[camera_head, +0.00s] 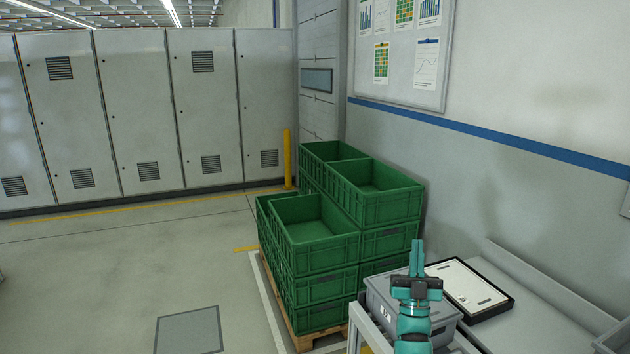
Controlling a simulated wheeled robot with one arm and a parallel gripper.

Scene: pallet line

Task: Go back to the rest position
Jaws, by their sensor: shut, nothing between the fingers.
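My gripper (416,258) shows at the lower right, its teal fingers together and pointing up in the picture, with nothing held. A dark wrist piece and my teal arm are below it. In the picture it overlaps a grey bin (378,290) on a light-coloured cart or bench (540,325). Whether it touches the bin cannot be told. A black-edged tablet or tray with a white face (467,287) lies just right of the fingers.
Green crates (318,251) are stacked on a wooden pallet (302,338) left of the bench. A yellow post (287,160) stands behind them. Grey cabinets (135,115) line the back. A wall with a board (400,50) is on the right. The floor (120,270) at left is clear.

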